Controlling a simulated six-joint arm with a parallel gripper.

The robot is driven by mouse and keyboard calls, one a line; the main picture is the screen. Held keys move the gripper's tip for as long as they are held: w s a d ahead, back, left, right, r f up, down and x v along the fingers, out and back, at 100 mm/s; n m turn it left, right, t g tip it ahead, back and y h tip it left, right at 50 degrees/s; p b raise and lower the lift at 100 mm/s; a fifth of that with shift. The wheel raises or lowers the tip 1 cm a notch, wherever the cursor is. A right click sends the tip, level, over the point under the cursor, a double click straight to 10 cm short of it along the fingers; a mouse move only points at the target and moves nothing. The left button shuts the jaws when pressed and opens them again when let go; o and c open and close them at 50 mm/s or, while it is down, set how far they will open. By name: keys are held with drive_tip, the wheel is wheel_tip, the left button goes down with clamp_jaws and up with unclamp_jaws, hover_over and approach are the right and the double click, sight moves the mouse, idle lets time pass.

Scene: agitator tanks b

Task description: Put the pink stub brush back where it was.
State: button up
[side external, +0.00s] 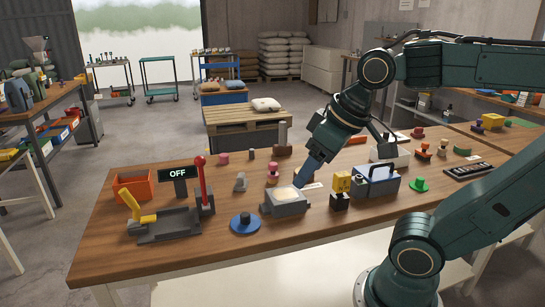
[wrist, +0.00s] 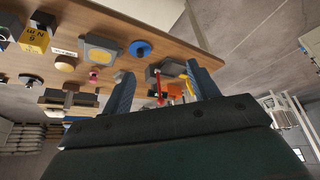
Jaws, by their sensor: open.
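My gripper (side external: 300,180) points down over the work table, just behind a grey box with a pale lit top (side external: 285,201). In the wrist view its two blue fingers (wrist: 163,88) are spread apart with nothing between them. A small pink piece (side external: 272,171) stands behind and left of the grey box. A small pink piece also shows in the wrist view (wrist: 94,76), beside the left finger. I cannot tell which is the stub brush.
A blue disc with a knob (side external: 245,222) lies left of the grey box. A red lever (side external: 201,175) stands by an OFF sign (side external: 179,174) and an orange bin (side external: 134,187). A yellow-topped block (side external: 341,188) and a blue toolbox (side external: 376,182) stand to the right.

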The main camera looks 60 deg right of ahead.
drive_tip(key=shift+s+a+f+n, duration=0.2)
drive_tip(key=shift+s+f, duration=0.2)
drive_tip(key=shift+s, duration=0.2)
drive_tip(key=shift+s+a+f+n, duration=0.1)
drive_tip(key=shift+s+a+f, duration=0.1)
drive_tip(key=shift+s+f, duration=0.3)
